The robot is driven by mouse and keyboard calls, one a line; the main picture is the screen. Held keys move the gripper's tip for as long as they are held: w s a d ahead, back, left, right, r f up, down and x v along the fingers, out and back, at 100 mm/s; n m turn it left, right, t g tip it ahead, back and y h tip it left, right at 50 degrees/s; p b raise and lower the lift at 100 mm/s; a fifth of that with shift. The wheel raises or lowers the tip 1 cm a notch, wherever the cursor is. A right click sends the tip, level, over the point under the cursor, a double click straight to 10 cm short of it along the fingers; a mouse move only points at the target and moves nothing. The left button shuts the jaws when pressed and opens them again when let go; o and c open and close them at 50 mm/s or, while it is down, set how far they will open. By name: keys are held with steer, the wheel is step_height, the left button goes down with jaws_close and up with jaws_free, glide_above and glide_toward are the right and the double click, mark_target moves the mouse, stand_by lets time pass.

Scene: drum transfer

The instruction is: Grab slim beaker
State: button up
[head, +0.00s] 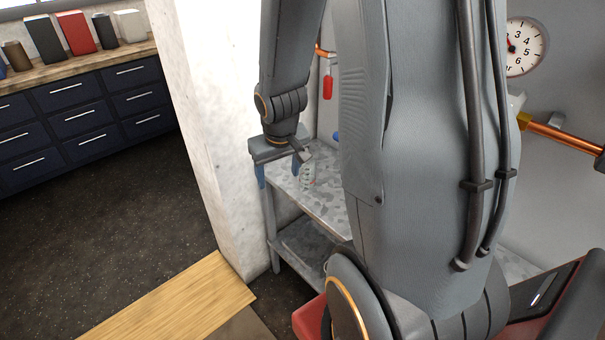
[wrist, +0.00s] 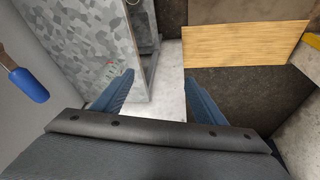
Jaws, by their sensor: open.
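A slim clear beaker (head: 308,170) with small red and green marks stands on the grey mottled metal table (head: 325,205) in the head view. In the wrist view small red and green marks, apparently on the beaker (wrist: 110,69), show just left of my left-hand finger; its clear outline is hard to make out. My gripper (head: 279,172) is open at the table's left end, its fingers pointing down, with the beaker just to the right of them. In the wrist view no object shows held between the fingers of my gripper (wrist: 158,78).
A white pillar (head: 205,120) stands close left of the table. A blue handle (wrist: 27,84) hangs by the grey wall. A red handle (head: 328,87) hangs behind the table. A wooden board (head: 170,300) lies in front left. Dark floor is free at left.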

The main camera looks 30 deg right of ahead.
mark_target(311, 167)
steer(key=w+d+f+t, duration=0.1)
steer(key=w+d+f, duration=0.1)
steer(key=d, duration=0.3)
steer(key=w+d+f+m+t, duration=0.1)
steer(key=w+d+f, duration=0.1)
steer(key=d, duration=0.3)
steer(key=w+d+f, duration=0.2)
steer(key=d+f, duration=0.2)
steer(key=d, duration=0.1)
steer(key=shift+w+d+t+p, duration=0.2)
steer(key=shift+d+t+p, duration=0.05)
steer(key=shift+t+p, duration=0.15)
steer(key=shift+w+d+f, duration=0.2)
steer(key=shift+w+f, duration=0.05)
steer(key=shift+f, duration=0.1)
steer(key=shift+w+p+x, duration=0.2)
steer(key=shift+p+x, duration=0.8)
steer(key=shift+x, duration=2.5)
steer(key=shift+r, duration=0.15)
steer(key=shift+c, duration=0.4)
steer(key=c, duration=1)
